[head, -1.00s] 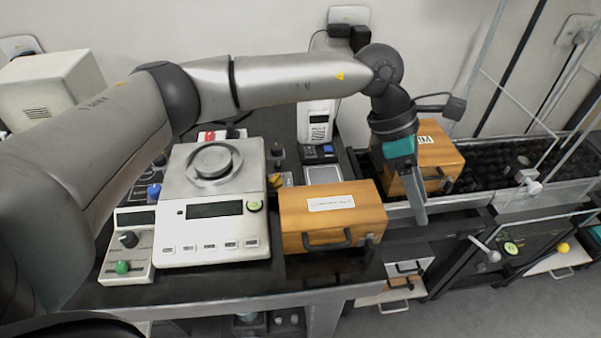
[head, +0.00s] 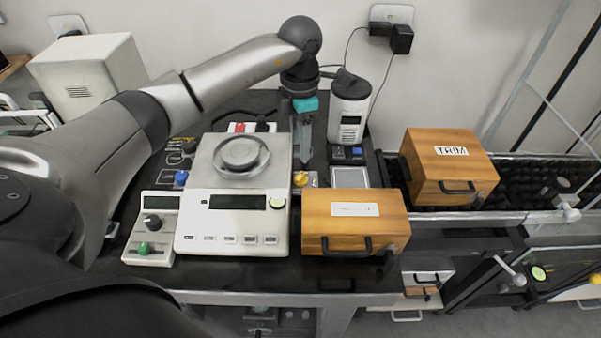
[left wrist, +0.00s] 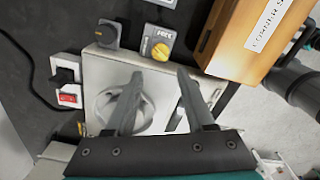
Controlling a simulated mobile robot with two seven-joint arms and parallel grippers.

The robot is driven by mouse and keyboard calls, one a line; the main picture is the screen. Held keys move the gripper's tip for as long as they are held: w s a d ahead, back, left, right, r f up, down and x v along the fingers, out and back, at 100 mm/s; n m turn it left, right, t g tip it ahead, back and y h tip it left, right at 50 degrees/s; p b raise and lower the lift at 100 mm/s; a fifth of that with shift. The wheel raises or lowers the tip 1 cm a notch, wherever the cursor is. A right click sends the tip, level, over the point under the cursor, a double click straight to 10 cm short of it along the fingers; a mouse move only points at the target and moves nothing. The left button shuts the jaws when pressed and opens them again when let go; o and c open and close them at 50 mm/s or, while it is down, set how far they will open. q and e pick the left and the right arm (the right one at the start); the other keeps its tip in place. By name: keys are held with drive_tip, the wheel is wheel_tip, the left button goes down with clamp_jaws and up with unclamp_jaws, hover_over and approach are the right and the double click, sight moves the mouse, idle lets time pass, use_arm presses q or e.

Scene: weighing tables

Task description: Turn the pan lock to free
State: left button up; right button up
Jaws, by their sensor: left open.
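The pan lock is a yellow knob (head: 300,179) on a small plate beside the right edge of the white balance (head: 222,224). In the left wrist view the yellow knob (left wrist: 159,50) sits on a pale labelled plate, just beyond the fingertips. My left gripper (head: 302,158) points down behind and above the knob in the head view. In the left wrist view its two fingers (left wrist: 160,78) are spread with nothing between them, over the balance top. The knob appears apart from the fingers. My right gripper is not in view.
A wooden box (head: 355,222) stands close right of the knob, and a second wooden box (head: 449,167) is farther right. A white grinder-like device (head: 349,112) stands behind. A dark knob (left wrist: 107,34) is beside the yellow one. A control box (head: 152,228) stands left of the balance.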

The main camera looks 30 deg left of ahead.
sight(300, 175)
use_arm(q)
wheel_tip(300, 175, down, 10)
drive_tip(key=shift+r+b, duration=0.1)
drive_tip(key=shift+b, duration=0.5)
clamp_jaws()
